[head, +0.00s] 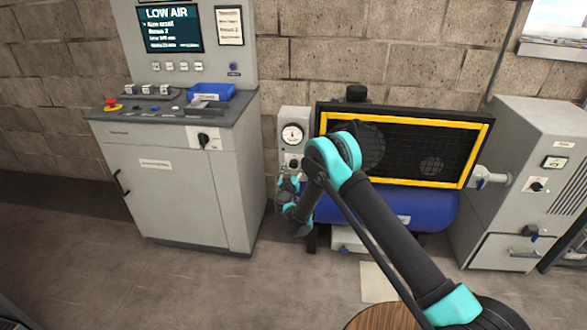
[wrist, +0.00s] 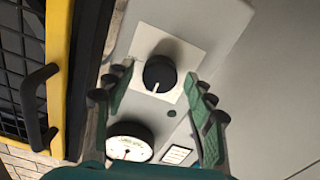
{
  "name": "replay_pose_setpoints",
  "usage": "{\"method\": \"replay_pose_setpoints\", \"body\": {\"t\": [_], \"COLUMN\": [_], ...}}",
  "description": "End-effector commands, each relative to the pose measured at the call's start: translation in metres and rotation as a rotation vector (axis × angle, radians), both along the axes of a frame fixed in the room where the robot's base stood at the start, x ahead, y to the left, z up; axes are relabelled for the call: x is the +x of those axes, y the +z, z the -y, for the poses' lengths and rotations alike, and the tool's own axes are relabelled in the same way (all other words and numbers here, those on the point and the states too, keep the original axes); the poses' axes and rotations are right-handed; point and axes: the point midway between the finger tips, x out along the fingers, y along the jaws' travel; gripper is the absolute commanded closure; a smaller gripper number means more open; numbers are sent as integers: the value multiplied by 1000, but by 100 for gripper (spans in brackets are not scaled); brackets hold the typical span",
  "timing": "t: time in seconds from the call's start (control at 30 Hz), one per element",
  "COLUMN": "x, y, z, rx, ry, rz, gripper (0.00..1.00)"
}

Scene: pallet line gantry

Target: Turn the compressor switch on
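The compressor (head: 420,210) has a blue tank and a yellow-framed black grille. At its left is a narrow grey control box with a round gauge (head: 293,134). In the wrist view, a round black switch knob (wrist: 159,73) sits on a white plate, its white mark pointing down in that picture. The gauge also shows there (wrist: 130,141). My gripper (wrist: 154,77) is open, its two fingers on either side of the knob in that view; I cannot tell whether they touch it. In the head view my gripper (head: 291,184) is at the box's lower part and hides much of it.
A grey console (head: 180,190) reading "LOW AIR" stands at the left, with a blue tray (head: 212,92) on top. A grey cabinet (head: 520,190) with its own knob is at the right. A round wooden top (head: 383,317) is at the bottom. Floor in front is mostly clear.

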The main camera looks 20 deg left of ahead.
Motion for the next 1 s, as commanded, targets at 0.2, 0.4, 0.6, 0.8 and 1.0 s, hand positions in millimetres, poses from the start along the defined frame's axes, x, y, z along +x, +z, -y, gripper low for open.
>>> {"method": "replay_pose_setpoints", "body": {"t": [0.2,0.4,0.6,0.8,1.0], "x": [0,0,0,0,0], "y": [0,0,0,0,0], "z": [0,0,0,0,0], "rx": [0,0,21,103,254], "ry": [0,0,0,0,0], "rz": [0,0,-5,-25,-61], "gripper": [75,94,94,94,94]}}
